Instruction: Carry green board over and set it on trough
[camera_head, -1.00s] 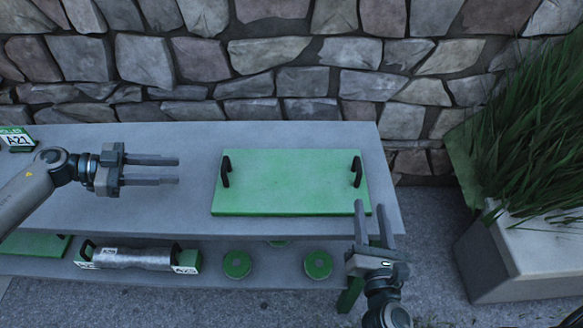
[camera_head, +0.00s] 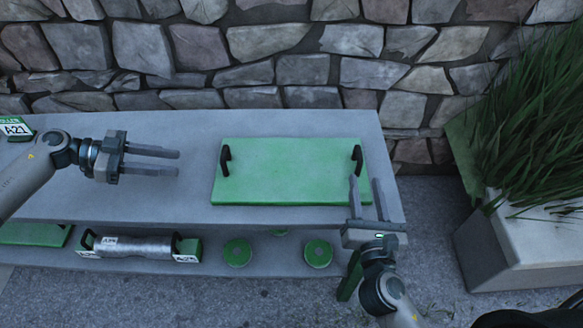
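The green board (camera_head: 288,172) lies flat on the grey table top, with a black handle standing at its left end (camera_head: 225,160) and another at its right end (camera_head: 357,158). My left gripper (camera_head: 178,162) is open and empty, to the left of the board, its fingers pointing right towards the left handle. My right gripper (camera_head: 366,190) is open and empty at the board's front right corner, its fingers pointing towards the back, short of the right handle. I cannot make out a trough for certain in this view.
The grey table (camera_head: 110,195) stands against a stone wall (camera_head: 280,45). Its lower shelf holds a metal roller (camera_head: 140,249) with green ends and green discs (camera_head: 237,253). A green box labelled A21 (camera_head: 15,128) is at the left. A grass planter (camera_head: 525,235) stands at the right.

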